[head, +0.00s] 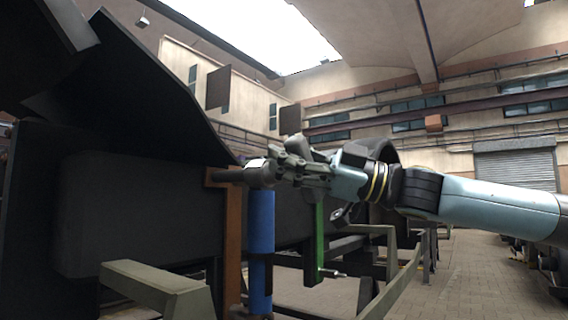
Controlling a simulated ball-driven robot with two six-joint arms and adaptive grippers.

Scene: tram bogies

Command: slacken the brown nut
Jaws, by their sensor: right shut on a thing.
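My right gripper (262,172) reaches in from the right at the top of an upright brown post (232,245). Its fingers are shut around a part at the end of a short dark rod (229,176), which points left across the post top. The fingers cover most of the held part, so I cannot make out its colour or whether it is the brown nut. No brown nut shows clearly elsewhere. My left gripper is not in view.
A blue cylinder (261,240) stands upright below my right gripper. A green bar (318,245) with a small metal bolt (332,273) is to its right. Large dark panels (130,205) fill the left. Greenish-grey frame rails (160,288) run low in front. Paved floor lies open at right.

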